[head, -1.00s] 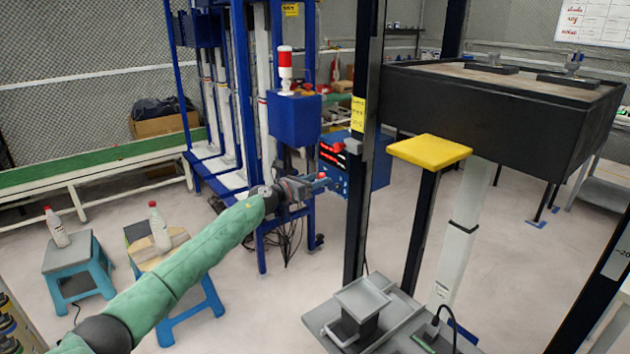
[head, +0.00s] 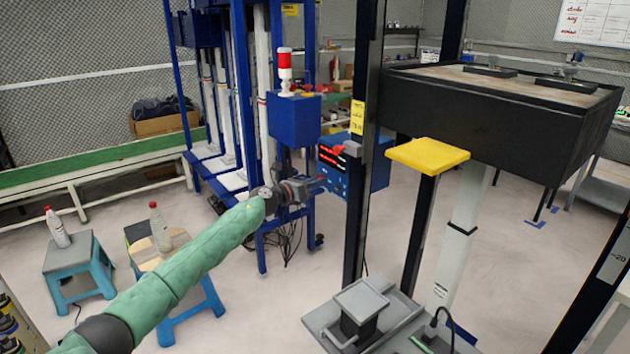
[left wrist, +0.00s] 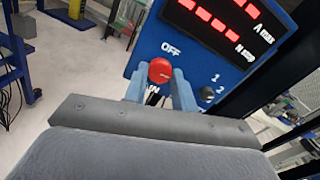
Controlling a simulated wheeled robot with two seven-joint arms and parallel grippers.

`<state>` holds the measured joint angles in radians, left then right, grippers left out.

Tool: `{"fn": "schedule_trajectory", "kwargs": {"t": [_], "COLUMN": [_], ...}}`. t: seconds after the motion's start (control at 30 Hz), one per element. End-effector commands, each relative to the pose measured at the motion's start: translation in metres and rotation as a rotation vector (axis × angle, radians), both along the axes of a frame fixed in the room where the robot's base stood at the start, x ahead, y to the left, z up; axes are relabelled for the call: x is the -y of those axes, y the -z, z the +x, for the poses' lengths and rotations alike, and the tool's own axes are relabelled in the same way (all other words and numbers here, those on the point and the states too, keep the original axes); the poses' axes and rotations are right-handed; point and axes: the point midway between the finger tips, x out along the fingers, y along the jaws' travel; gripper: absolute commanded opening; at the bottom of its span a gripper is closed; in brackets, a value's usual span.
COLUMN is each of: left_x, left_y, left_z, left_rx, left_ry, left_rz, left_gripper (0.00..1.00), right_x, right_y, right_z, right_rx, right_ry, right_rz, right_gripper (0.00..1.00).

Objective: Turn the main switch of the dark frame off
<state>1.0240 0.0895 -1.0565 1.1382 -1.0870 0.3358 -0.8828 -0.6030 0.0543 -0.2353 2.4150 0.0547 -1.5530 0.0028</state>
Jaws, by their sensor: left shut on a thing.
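The dark frame (head: 359,200) has black posts and a wide black box on top. A blue control box (head: 378,172) with red lit displays is beside its left post. In the left wrist view the control box (left wrist: 225,62) shows a red knob (left wrist: 160,70), with OFF printed above it and lettering below it partly covered. My left gripper (head: 318,186) is at the control box's front. In the left wrist view its two blue fingers (left wrist: 158,88) are on either side of the red knob, shut on it. My right gripper is not in view.
A small dark knob (left wrist: 207,94) marked 1 and 2 is to the right of the fingers. A yellow plate (head: 428,155) juts from the dark frame. A blue frame (head: 250,120) with a red-and-white lamp (head: 285,70) stands behind. Two bottles stand on stools at left.

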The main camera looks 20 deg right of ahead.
Motion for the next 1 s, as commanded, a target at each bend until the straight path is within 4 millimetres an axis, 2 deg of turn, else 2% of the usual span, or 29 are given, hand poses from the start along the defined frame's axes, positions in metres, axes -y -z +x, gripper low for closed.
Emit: {"fn": "schedule_trajectory", "kwargs": {"t": [0.03,0.2,0.63,0.7,1.0], "left_x": [0.0,-0.001,-0.001,-0.001,-0.001], "left_y": [-0.003,-0.003,-0.002,-0.003,-0.004], "left_z": [0.0,0.001,0.001,0.001,0.001], "left_rx": [-0.028,-0.115,-0.273,-0.296,-0.413], "left_ry": [-0.002,-0.001,-0.002,-0.002,-0.002], "left_rz": [-0.009,-0.041,-0.099,-0.107,-0.15], "left_gripper": [0.04,0.04,0.04,0.04,0.04], "right_x": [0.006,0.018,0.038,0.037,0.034], "right_y": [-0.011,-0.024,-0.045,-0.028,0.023], "right_z": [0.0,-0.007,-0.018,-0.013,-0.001], "right_rx": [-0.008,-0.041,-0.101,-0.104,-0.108], "right_ry": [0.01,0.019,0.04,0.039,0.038], "right_rz": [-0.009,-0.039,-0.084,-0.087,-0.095], "right_gripper": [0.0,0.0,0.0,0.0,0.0]}}
